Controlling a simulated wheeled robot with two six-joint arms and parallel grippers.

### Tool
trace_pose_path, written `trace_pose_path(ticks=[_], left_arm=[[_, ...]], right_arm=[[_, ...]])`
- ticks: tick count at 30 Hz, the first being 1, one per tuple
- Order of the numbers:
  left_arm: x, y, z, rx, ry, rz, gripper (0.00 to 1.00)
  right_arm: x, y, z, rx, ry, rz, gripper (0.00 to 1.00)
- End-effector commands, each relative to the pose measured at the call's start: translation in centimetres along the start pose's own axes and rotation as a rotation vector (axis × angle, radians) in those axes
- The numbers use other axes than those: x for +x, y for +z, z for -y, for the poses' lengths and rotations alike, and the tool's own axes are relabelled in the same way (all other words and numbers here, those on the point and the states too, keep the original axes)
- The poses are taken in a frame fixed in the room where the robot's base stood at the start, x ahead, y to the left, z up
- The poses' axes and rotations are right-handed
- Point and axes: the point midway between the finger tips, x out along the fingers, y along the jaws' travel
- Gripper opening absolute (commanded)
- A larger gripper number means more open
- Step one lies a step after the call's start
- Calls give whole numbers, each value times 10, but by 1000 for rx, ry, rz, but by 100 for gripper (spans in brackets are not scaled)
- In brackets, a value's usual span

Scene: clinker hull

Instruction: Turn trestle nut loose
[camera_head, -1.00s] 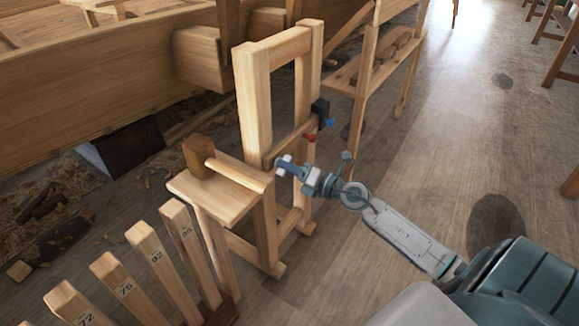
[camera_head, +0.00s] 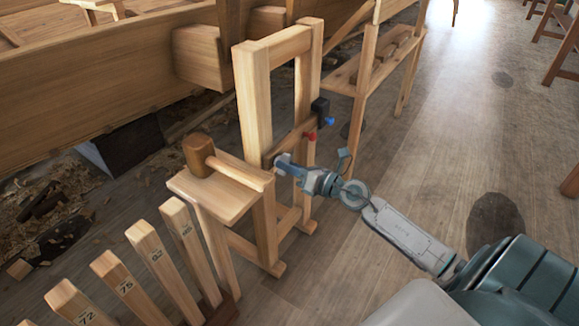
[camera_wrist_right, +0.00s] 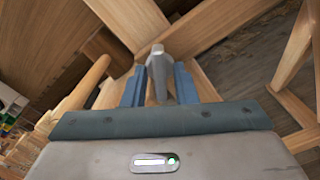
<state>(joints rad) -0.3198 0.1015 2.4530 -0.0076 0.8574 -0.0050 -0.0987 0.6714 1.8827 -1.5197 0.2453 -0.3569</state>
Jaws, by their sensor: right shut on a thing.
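The wooden trestle (camera_head: 252,95) stands upright in the middle of the head view. Its nut (camera_head: 281,160) is a pale grey piece on the trestle's post. In the right wrist view the grey nut (camera_wrist_right: 157,62) sits between my two blue fingers. My right gripper (camera_head: 287,165) is shut on the nut, and it also shows in the right wrist view (camera_wrist_right: 159,86). The fingers partly hide the nut. My left gripper is not in view.
A rack of numbered sticks (camera_head: 150,253) stands at the front left. Red (camera_head: 310,136) and blue (camera_head: 329,121) knobs sit close behind my gripper.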

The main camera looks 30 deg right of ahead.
Motion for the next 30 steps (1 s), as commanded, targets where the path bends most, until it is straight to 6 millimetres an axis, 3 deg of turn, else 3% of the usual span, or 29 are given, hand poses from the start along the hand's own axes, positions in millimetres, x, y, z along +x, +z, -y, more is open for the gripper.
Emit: trace_pose_path(ticks=[3, 4, 5, 16, 30], left_arm=[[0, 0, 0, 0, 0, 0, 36], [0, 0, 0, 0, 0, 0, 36], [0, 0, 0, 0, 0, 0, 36], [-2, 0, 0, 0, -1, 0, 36], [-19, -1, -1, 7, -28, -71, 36]], right_arm=[[0, -1, 0, 1, -1, -3, 3], [0, -1, 0, 1, -1, -3, 30], [0, -1, 0, 1, -1, -3, 33], [-4, -2, 1, 0, -1, -2, 33], [-44, -4, 5, -7, 0, -1, 33]])
